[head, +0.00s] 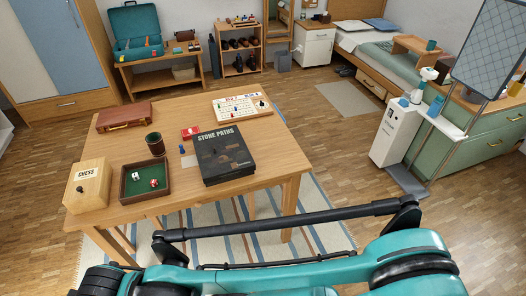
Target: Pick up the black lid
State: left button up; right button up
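A black game box (222,153) marked "STONE PATHS" lies flat near the front right of the wooden table (275,139). Its black top appears to be the lid, and it sits closed on the box. No gripper shows in the head view. Only teal and black arm links of mine cross the bottom of the picture, in front of the table and apart from the box.
Bare tabletop lies right of the box.

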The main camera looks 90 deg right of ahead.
aim_at(222, 153)
jog(key=l+z, duration=0.15)
jog(key=z, duration=2.6)
